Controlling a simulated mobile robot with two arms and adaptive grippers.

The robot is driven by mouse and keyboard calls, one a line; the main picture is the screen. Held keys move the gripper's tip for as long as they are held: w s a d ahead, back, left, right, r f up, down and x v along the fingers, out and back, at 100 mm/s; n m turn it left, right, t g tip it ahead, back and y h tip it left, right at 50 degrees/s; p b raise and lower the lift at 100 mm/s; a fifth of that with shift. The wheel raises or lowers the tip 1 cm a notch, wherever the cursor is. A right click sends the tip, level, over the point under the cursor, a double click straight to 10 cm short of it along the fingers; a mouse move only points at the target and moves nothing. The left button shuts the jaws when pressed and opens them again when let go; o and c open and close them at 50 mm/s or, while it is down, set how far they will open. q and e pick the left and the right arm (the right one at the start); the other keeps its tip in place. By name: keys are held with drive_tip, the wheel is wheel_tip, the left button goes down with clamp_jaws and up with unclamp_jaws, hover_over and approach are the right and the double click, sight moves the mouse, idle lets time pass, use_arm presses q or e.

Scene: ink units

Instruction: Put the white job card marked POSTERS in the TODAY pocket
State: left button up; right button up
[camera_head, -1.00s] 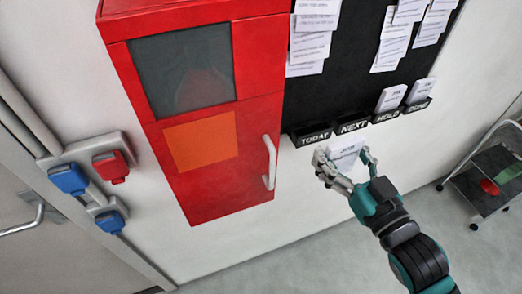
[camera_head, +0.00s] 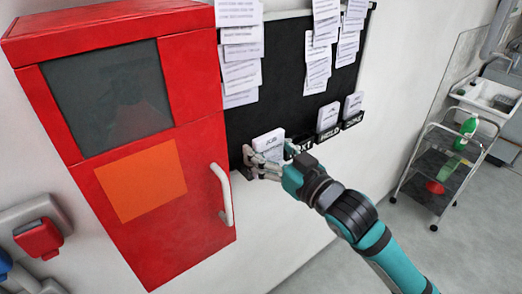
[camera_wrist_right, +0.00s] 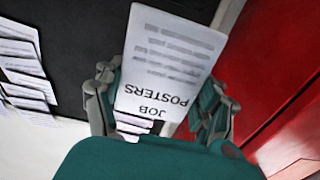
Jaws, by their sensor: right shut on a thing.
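The white job card (camera_head: 269,142) is in my right gripper (camera_head: 262,165), upright against the lower part of the black board. In the right wrist view the card (camera_wrist_right: 170,62) reads JOB POSTERS upside down, between the two fingers. The right gripper is shut on it. The TODAY pocket is hidden behind the gripper and hand, at the left end of the pocket row. I cannot tell whether the card's lower edge is inside it. My left gripper is not in view.
The pocket labelled HOLD (camera_head: 328,134) and the DONE pocket (camera_head: 353,120) hold white cards. The red cabinet (camera_head: 190,120), with a white handle (camera_head: 222,195), stands close left of the gripper. A wheeled cart (camera_head: 440,170) stands at the right.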

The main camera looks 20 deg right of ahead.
drive_tip(key=w, duration=0.4)
drive_tip(key=w+p, duration=0.1)
drive_tip(key=w, duration=0.1)
drive_tip(key=shift+w+d+f, duration=0.15)
drive_tip(key=shift+d+f, duration=0.05)
drive_tip(key=shift+f, duration=0.05)
drive_tip(key=shift+w+f, duration=0.1)
drive_tip(key=shift+f, duration=0.1)
wheel_tip(320, 180, down, 2)
drive_tip(key=shift+f+p, duration=0.1)
drive_tip(key=shift+p, duration=0.4)
drive_tip(key=shift+f, duration=0.6)
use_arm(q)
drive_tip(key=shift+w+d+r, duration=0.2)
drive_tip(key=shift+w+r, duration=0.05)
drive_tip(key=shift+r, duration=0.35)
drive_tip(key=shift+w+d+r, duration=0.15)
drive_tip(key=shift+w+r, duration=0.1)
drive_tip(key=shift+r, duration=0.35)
use_arm(e)
drive_tip(key=o, duration=1.2)
drive_tip(key=shift+c, duration=0.2)
